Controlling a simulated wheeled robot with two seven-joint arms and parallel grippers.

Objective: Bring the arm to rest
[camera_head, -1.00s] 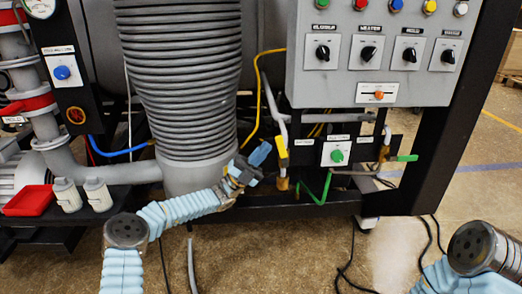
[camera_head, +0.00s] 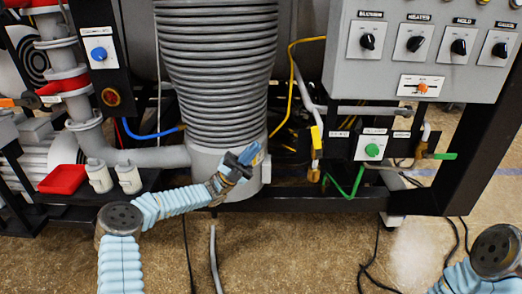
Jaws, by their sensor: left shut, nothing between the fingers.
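My left gripper (camera_head: 254,155) is shut and empty, its blue fingers pointing up and right. In the picture it lies over the lower right part of the grey coil-wrapped cylinder (camera_head: 216,55); I cannot tell the gap between them. My left arm (camera_head: 178,203) comes in at the bottom left, in a light blue ribbed sleeve, and bends toward the cylinder. Part of my right arm (camera_head: 496,250) shows at the bottom right corner. My right gripper is out of the frame.
A grey control box (camera_head: 425,75) with black knobs is at the upper right. Below it are a green button (camera_head: 373,151), a yellow-handled valve (camera_head: 316,138) and a green lever (camera_head: 442,156). A red tray (camera_head: 64,179) and white bottles stand left. Cables lie on the floor.

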